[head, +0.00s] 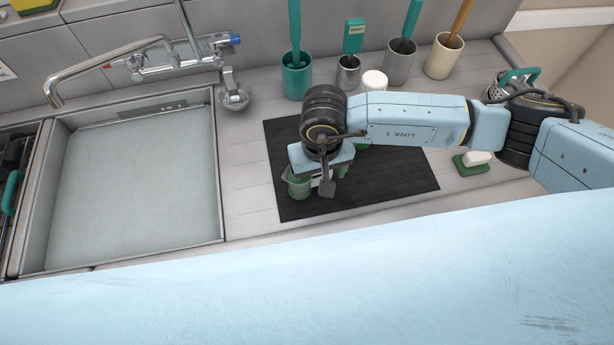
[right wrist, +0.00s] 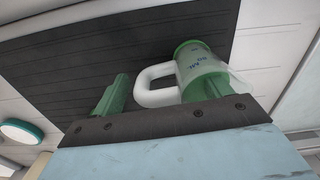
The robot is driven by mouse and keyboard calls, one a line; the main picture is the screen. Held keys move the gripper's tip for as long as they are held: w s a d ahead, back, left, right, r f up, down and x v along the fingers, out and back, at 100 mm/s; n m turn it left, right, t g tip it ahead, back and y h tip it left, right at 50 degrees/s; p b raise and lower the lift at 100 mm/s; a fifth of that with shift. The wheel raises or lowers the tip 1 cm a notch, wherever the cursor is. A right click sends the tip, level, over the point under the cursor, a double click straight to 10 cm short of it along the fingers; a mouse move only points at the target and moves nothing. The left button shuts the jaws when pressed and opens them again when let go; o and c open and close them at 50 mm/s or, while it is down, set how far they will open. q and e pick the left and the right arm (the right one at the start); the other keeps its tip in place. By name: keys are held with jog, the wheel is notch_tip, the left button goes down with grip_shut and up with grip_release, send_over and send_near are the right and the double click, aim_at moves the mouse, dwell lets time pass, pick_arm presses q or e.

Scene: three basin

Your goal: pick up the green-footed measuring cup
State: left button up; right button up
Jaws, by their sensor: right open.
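The measuring cup (head: 298,187) stands on the black mat's left part in the head view, partly covered by my right gripper (head: 322,172). My right gripper (right wrist: 155,95) is open. Its left green finger is apart from the cup, with the handle between the fingers. Its right finger overlaps the cup's lower part; I cannot tell whether they touch. My left gripper is not in view.
The black mat (head: 400,185) lies right of the sink basin (head: 135,185). Several holders with tools, such as the teal cup (head: 297,78), stand along the back. A sponge with white soap (head: 476,158) lies right of the mat. A faucet (head: 110,65) rises behind the basin.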

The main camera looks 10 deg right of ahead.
jog(key=c, duration=1.3)
jog(key=shift+o, duration=0.2)
jog(key=shift+r, duration=0.15)
jog(key=shift+r+b, duration=0.5)
jog(key=shift+r, duration=4.25)
jog(key=shift+r, duration=0.1)
jog(key=o, duration=0.6)
jog(key=c, duration=0.4)
jog(key=shift+c, duration=0.2)
jog(key=shift+d, duration=0.1)
